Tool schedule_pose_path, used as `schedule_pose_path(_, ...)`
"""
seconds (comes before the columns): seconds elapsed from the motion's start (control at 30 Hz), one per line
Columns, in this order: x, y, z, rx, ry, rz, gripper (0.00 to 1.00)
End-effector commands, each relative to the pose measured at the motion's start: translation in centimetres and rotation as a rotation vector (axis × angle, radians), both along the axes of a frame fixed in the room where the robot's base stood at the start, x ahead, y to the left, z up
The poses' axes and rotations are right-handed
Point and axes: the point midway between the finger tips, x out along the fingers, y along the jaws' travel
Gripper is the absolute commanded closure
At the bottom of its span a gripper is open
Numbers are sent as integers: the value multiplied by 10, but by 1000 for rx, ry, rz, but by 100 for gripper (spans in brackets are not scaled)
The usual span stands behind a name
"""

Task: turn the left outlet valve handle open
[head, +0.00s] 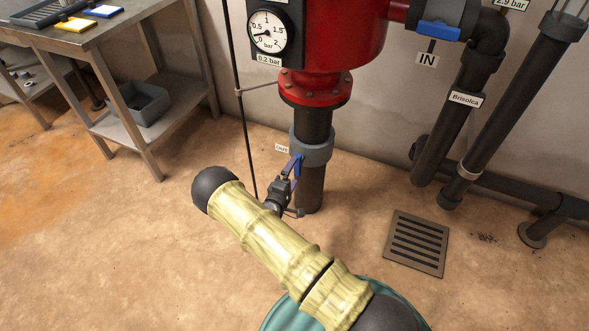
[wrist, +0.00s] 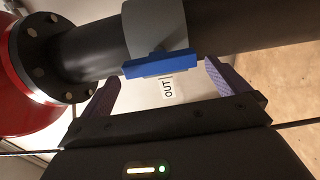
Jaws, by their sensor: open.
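The blue valve handle (wrist: 160,64) sits on a grey valve body (wrist: 155,28) around the dark outlet pipe, and it lies roughly along the pipe. A white OUT label (wrist: 168,88) is beside it. In the head view the blue handle (head: 298,166) shows low on the vertical pipe below the red tank, partly covered by my gripper (head: 288,184). In the wrist view my gripper (wrist: 160,74) is open, with one purple finger on each side of the handle's length. The handle appears just beyond the fingertips; I cannot tell whether they touch it.
A red tank (head: 345,35) with a gauge (head: 267,31) stands above. Another blue handle (head: 439,30) marked IN is at upper right. Dark pipes (head: 485,110) run along the right wall. A floor drain (head: 416,243) and a metal table (head: 80,38) flank open floor.

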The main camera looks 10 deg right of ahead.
Motion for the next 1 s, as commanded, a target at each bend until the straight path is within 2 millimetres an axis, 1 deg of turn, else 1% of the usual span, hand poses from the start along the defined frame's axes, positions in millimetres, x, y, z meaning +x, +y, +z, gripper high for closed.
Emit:
schedule_pose_path(0.1,-20,16,2,0,3,4,0)
schedule_pose_path(0.6,-99,73,1,-1,4,4,0)
schedule_pose_path(0.7,-109,81,1,0,3,4,0)
schedule_pose_path(0.8,-116,85,0,0,4,2,0)
schedule_pose_path(1.0,-117,86,0,0,3,2,0)
